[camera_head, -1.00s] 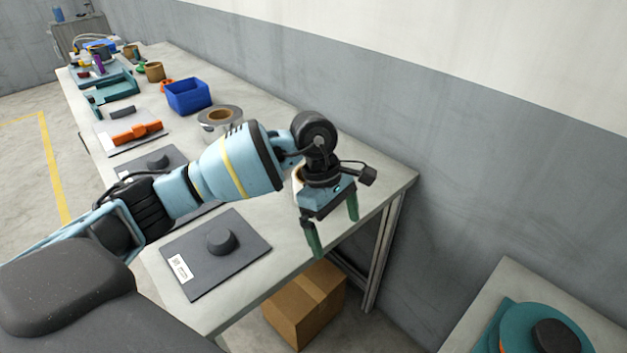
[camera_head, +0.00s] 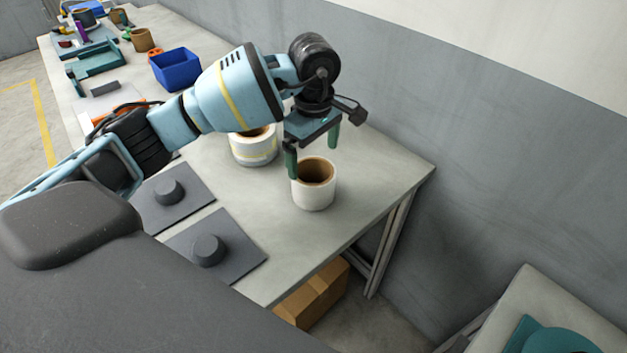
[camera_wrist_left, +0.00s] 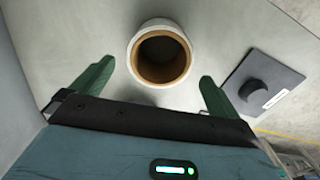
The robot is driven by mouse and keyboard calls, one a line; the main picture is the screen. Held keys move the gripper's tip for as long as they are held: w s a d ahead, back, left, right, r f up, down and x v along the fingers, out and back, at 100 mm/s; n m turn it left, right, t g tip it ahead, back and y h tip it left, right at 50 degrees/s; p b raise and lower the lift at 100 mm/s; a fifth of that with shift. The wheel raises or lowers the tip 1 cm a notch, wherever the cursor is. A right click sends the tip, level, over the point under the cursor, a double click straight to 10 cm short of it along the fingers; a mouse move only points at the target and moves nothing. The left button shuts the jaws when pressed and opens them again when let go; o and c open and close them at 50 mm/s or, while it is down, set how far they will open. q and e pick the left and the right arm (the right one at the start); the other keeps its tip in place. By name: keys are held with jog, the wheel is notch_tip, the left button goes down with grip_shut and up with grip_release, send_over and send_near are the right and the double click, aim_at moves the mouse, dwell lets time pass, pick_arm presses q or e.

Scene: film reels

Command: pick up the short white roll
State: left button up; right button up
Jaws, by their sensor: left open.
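A short white roll (camera_head: 314,194) with a brown core stands upright on the table near its right end. It also shows in the left wrist view (camera_wrist_left: 184,32), ahead of and between the two green fingers. My left gripper (camera_head: 312,155) is open and empty, its fingers pointing down, above and just behind the roll in the head view. The left wrist view shows the open fingers (camera_wrist_left: 152,82) apart, with the roll beyond their tips. My right gripper is not in view.
Another white roll with a yellow band (camera_head: 254,150) stands behind my left arm. Two dark plates with round hubs (camera_head: 207,250) lie at the table's front. A blue bin (camera_head: 176,70) and other items stand farther back. A cardboard box (camera_head: 312,294) is below the table.

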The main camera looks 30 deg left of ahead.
aim_at(314, 174)
pick_arm(q)
jog(key=shift+f, duration=1.05)
notch_tip(314, 174, down, 5)
jog(key=shift+d+r+p, duration=0.1)
jog(key=shift+r+p, duration=0.05)
jog(key=shift+p, duration=0.2)
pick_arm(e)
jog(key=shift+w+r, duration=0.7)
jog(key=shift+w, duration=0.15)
pick_arm(q)
jog(key=shift+c, duration=0.3)
jog(key=c, duration=0.9)
jog(key=shift+o, duration=0.2)
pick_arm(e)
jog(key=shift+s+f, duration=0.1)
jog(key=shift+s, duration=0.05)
pick_arm(q)
jog(key=shift+r, duration=0.1)
